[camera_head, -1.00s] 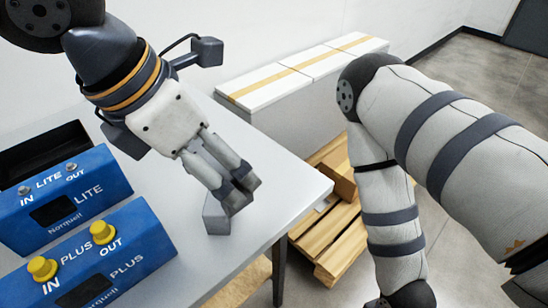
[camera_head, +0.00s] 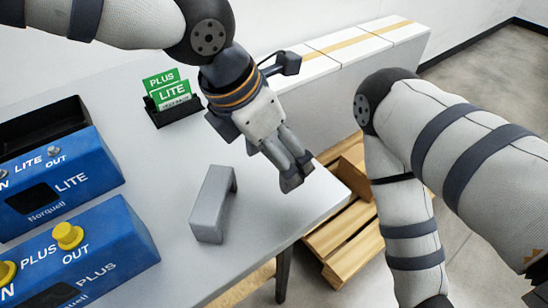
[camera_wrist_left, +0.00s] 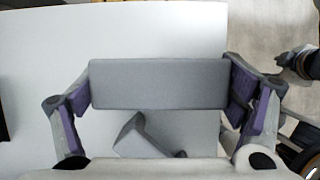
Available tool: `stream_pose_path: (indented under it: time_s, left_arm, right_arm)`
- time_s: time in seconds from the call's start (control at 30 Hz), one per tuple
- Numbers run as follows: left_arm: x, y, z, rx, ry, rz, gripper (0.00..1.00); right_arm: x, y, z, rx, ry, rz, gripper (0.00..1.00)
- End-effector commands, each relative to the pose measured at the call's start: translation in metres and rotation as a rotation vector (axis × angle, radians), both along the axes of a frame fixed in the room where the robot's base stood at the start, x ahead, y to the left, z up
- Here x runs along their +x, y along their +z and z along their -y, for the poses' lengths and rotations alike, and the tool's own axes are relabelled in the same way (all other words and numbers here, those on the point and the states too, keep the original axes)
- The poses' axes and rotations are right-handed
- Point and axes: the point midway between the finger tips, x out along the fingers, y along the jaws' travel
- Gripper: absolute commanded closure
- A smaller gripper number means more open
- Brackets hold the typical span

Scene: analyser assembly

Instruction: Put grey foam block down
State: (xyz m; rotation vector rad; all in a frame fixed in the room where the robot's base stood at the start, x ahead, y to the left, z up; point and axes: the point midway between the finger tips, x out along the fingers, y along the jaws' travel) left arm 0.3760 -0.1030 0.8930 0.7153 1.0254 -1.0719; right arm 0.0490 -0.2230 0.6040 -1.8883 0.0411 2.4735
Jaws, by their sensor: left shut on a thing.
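The grey foam block (camera_wrist_left: 160,83) shows in the left wrist view, spanning the space between the purple pads of my left gripper's two fingers. My left gripper (camera_head: 291,180) is shut on it near the table's right edge. In the head view the fingers hide the block, and I cannot tell its height above the table. A separate grey angled piece (camera_head: 211,208) lies on the table to the left of the gripper. It also shows partly below the held block in the left wrist view (camera_wrist_left: 135,137).
Blue LITE (camera_head: 63,185) and PLUS (camera_head: 95,250) units stand at the left of the table (camera_head: 165,165). A black holder with green cards (camera_head: 178,112) stands behind. Wooden pallets (camera_head: 345,235) and white boxes (camera_head: 375,50) are beyond the table's right edge.

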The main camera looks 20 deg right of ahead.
Motion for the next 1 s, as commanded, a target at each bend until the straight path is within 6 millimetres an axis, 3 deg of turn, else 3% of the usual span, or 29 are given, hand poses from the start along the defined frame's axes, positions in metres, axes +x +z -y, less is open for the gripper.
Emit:
stream_pose_path:
  time_s: [0.13,0.3,0.67,0.7,0.73,1.0]
  left_arm:
    - [0.012,-0.019,0.009,0.000,0.001,-0.001,0.39]
    - [0.011,-0.043,0.008,0.000,-0.001,0.004,0.39]
    - [0.011,-0.046,0.008,-0.001,0.000,0.006,0.39]
    - [0.011,-0.047,0.008,-0.001,0.000,0.006,0.06]
    - [0.011,-0.046,0.008,-0.001,0.000,0.006,0.00]
    - [0.011,-0.046,0.008,-0.001,0.000,0.006,0.00]
  right_arm:
    - [-0.005,-0.006,0.000,0.000,0.000,-0.018,0.60]
    - [-0.006,-0.006,0.000,0.000,0.001,-0.021,0.60]
    - [-0.005,-0.006,0.000,0.000,0.001,-0.018,0.60]
    - [-0.005,-0.006,0.000,0.000,0.001,-0.018,0.60]
    - [-0.005,-0.006,0.000,0.000,0.001,-0.019,0.60]
    - [-0.005,-0.006,0.000,0.000,0.001,-0.019,0.60]
